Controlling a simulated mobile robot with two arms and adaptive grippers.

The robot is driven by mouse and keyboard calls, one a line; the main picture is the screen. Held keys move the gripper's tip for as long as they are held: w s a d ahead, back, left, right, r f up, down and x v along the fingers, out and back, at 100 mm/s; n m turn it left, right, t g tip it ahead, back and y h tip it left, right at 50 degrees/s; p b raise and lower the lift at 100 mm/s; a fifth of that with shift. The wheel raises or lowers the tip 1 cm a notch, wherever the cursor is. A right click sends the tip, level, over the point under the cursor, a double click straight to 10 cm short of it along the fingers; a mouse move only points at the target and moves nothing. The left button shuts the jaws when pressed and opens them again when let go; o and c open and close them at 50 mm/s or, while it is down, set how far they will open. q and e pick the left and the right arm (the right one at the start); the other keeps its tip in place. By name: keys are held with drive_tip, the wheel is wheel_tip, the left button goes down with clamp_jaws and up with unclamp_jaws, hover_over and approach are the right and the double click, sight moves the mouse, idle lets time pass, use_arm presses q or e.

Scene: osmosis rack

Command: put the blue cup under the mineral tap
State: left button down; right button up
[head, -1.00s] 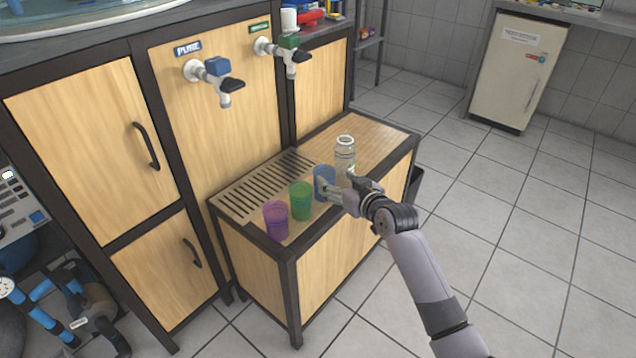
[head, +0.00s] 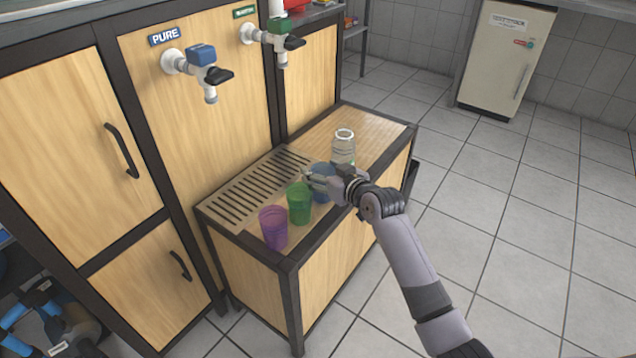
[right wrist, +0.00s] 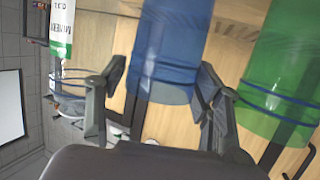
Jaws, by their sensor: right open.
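The blue cup (head: 322,194) stands on the low wooden bench, partly hidden by my right gripper (head: 318,180). In the right wrist view the blue cup (right wrist: 172,50) lies between the open fingers of the right gripper (right wrist: 160,95), with no grip visible. The tap with the green body (head: 286,43) is on the wooden panel above the slotted drain; its small green label is too blurred to read. The other tap (head: 203,66) has a blue body and a PURE label. My left gripper is not in view.
A green cup (head: 299,204) stands close left of the blue cup, with a purple cup (head: 273,228) beyond it. A clear bottle (head: 344,146) stands just behind the gripper. The slotted drain (head: 245,190) is empty.

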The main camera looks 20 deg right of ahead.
drive_tip(key=shift+s+d+r, duration=0.1)
drive_tip(key=shift+s+r, duration=0.05)
drive_tip(key=shift+c, duration=0.5)
drive_tip(key=c, duration=0.6)
